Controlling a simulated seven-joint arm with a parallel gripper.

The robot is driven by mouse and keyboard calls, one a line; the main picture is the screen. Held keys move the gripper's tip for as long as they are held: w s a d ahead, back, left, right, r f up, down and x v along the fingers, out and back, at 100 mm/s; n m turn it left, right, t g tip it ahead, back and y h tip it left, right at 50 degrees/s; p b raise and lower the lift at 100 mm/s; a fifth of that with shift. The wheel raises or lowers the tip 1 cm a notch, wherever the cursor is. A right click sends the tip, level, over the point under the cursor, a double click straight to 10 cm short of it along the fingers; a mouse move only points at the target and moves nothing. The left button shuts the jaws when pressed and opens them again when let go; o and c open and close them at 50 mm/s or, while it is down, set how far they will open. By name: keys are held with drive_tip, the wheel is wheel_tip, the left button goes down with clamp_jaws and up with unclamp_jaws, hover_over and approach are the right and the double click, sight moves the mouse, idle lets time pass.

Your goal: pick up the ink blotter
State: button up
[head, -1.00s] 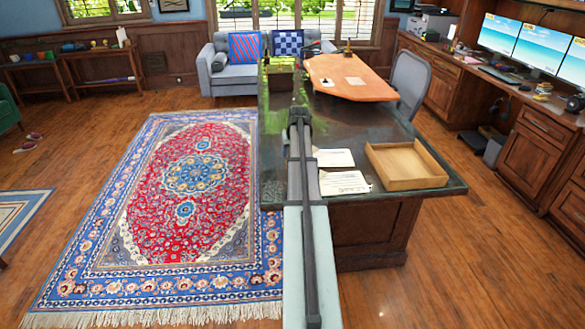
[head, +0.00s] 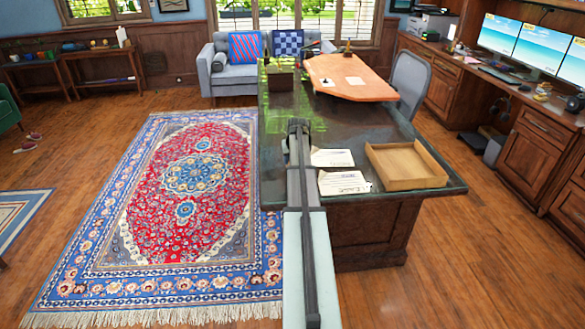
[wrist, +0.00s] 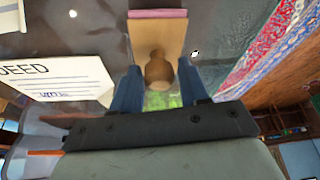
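The ink blotter (wrist: 145,38) shows in the wrist view as a light wooden block with a round brown knob (wrist: 158,70) and a pink strip along its far edge. It rests on the dark glossy desk top (wrist: 97,25). My gripper (wrist: 158,88) is open, its two blue fingers on either side of the knob's near end. A gap seems to show between the fingers and the knob; I cannot tell if they touch. In the head view my arm hides the blotter and the fingers.
Papers (head: 343,182) and an open wooden tray (head: 407,165) lie on the desk (head: 385,123) to the right of my arm. A sheet marked "DEED" (wrist: 57,78) lies left of the blotter in the wrist view. A box (head: 281,79) stands farther back. The patterned rug (head: 190,190) is left.

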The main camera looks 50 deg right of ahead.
clamp_jaws()
wheel_tip(320, 180, up, 9)
drive_tip(key=shift+r, duration=0.1)
drive_tip(key=s+d+f+m+g, duration=0.1)
drive_tip(key=s+d+m+g, duration=0.2)
drive_tip(key=d+m, duration=0.6)
drive_tip(key=s+d+f+m+g, duration=0.1)
drive_tip(key=s+d+m+g, duration=0.2)
drive_tip(key=d+m, duration=0.6)
drive_tip(key=s+d, duration=0.2)
drive_tip(key=d, duration=0.3)
drive_tip(key=shift+h, duration=0.4)
